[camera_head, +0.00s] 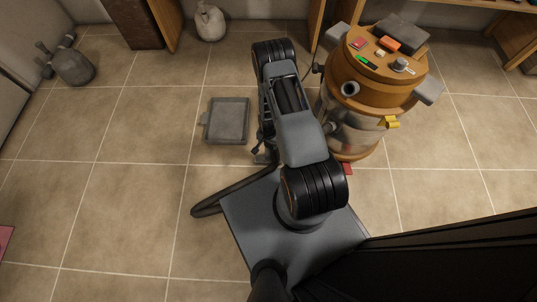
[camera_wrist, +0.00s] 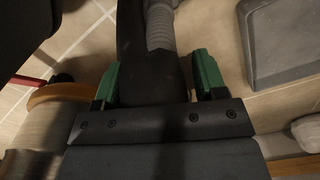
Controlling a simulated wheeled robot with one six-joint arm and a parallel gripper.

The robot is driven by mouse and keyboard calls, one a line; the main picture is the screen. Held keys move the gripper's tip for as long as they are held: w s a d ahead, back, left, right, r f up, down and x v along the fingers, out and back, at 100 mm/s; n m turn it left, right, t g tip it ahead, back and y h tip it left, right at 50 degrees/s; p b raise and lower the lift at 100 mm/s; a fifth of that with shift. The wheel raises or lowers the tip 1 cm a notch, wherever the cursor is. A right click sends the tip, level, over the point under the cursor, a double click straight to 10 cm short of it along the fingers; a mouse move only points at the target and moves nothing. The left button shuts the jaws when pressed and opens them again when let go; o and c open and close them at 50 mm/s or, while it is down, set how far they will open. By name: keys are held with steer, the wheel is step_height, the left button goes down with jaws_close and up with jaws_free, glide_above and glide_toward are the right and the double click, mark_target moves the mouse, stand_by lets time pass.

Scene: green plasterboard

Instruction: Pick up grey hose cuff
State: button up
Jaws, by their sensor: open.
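In the wrist view, my gripper (camera_wrist: 158,62) is open, with a green finger on each side. A grey ribbed piece (camera_wrist: 161,28), which looks like the hose cuff, shows just beyond the fingers, near the right one. A dark, thick tube-like shape (camera_wrist: 140,50) runs between the fingers beside it. I cannot tell whether the fingers touch either one. In the head view, my arm hides most of my gripper and the cuff, low near the floor between the grey tray and the vacuum.
The orange-brown vacuum (camera_head: 345,75) stands close on the right, with loose items on its lid. A flat grey tray (camera_head: 228,120) lies left of my arm; it also shows in the wrist view (camera_wrist: 285,45).

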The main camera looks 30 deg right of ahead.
mark_target(268, 146)
step_height(268, 146, down, 4)
steer(key=shift+r+b, duration=0.2)
steer(key=shift+b, duration=0.5)
steer(key=shift+c, duration=0.3)
steer(key=shift+r, duration=0.1)
jaws_close()
